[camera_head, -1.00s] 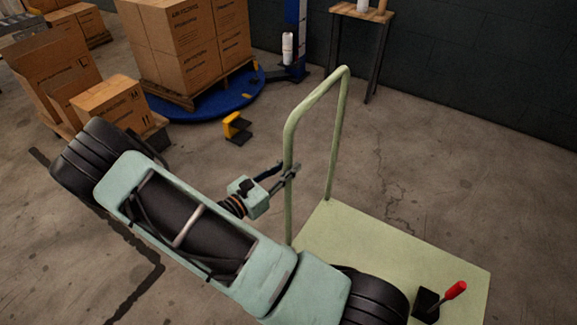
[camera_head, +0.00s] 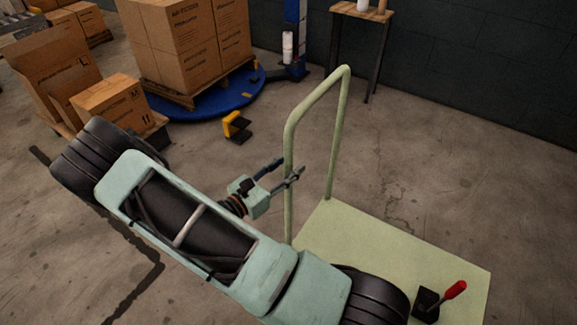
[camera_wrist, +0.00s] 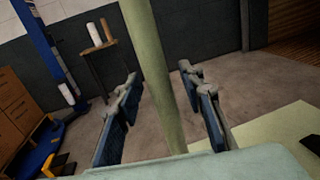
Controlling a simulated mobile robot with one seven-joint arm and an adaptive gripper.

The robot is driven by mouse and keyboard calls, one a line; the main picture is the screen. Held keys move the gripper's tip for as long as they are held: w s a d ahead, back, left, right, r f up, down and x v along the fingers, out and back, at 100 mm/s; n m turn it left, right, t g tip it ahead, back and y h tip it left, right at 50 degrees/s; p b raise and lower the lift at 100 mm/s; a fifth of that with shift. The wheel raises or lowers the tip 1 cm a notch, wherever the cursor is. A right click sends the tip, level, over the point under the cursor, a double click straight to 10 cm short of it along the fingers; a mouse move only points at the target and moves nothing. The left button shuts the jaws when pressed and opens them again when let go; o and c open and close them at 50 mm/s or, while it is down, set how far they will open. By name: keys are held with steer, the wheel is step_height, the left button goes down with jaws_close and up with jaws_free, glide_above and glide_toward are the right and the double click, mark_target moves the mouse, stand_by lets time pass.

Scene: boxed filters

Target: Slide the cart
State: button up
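The cart (camera_head: 395,250) is a pale green flat platform with a tall tubular handle (camera_head: 289,140) at its left end. My gripper (camera_head: 287,168) is at the near upright of the handle, around mid-height. In the wrist view my gripper (camera_wrist: 158,76) is open, with one finger on each side of the upright (camera_wrist: 152,60). Gaps show between the upright and both fingers. The cart's platform also shows at the lower right of the wrist view (camera_wrist: 268,128). My arm hides part of the platform's near left side in the head view.
A pallet of stacked boxes (camera_head: 190,45) stands on a blue round base (camera_head: 220,97) at the back. More boxes (camera_head: 108,103) are at the left. A small table (camera_head: 362,22) stands by the dark wall. A red-handled lever (camera_head: 453,291) shows over the platform's near right. Floor right of the cart is clear.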

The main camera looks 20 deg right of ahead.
steer(key=v, duration=1.2)
steer(key=shift+s, duration=0.1)
